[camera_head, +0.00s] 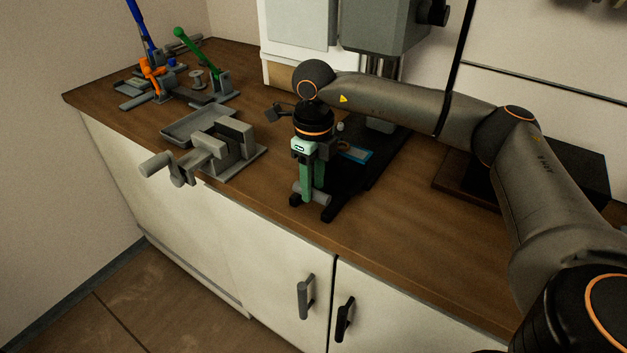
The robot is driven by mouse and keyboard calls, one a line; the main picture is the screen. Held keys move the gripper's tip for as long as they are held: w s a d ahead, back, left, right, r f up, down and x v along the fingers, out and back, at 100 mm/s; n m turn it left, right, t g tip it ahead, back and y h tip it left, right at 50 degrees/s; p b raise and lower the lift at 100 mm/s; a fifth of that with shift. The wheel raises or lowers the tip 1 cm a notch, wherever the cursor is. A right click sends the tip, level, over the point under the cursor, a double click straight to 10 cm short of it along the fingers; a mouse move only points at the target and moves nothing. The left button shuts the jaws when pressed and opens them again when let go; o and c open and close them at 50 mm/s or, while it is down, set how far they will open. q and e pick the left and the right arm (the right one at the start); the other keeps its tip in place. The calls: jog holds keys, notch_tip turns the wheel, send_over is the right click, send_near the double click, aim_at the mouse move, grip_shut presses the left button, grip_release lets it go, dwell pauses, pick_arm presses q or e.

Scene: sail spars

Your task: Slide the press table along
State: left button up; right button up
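The press (385,28) stands against the back wall, with its grey head above and its column below. Its dark table (372,175) lies low on the wooden worktop and is partly hidden behind my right gripper. A short grey bar handle (317,199) with black ends is at the table's front, near the worktop's front edge. My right gripper (309,193) points down with its green fingers at this handle. Whether the fingers are closed on it is too small to tell. My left gripper is out of view.
A grey vise (228,145) and a shallow grey tray (190,125) sit left of my gripper. Blue, orange and green lever tools (155,75) stand at the far left. A dark box (570,170) is at the right, behind my arm. Cabinet doors (270,265) with handles are below.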

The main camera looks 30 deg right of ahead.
jog(key=shift+s+a+f, duration=0.1)
jog(key=shift+s+f, duration=0.1)
jog(key=shift+f, duration=0.25)
grip_shut()
jog(key=shift+s+a, duration=0.1)
jog(key=shift+a, duration=0.25)
jog(key=o, duration=0.7)
grip_release()
jog(key=shift+c, duration=0.2)
jog(key=shift+r, duration=0.1)
jog(key=shift+r, duration=0.3)
notch_tip(320, 180, up, 13)
jog(key=shift+f+b, duration=0.2)
jog(key=shift+b, duration=0.2)
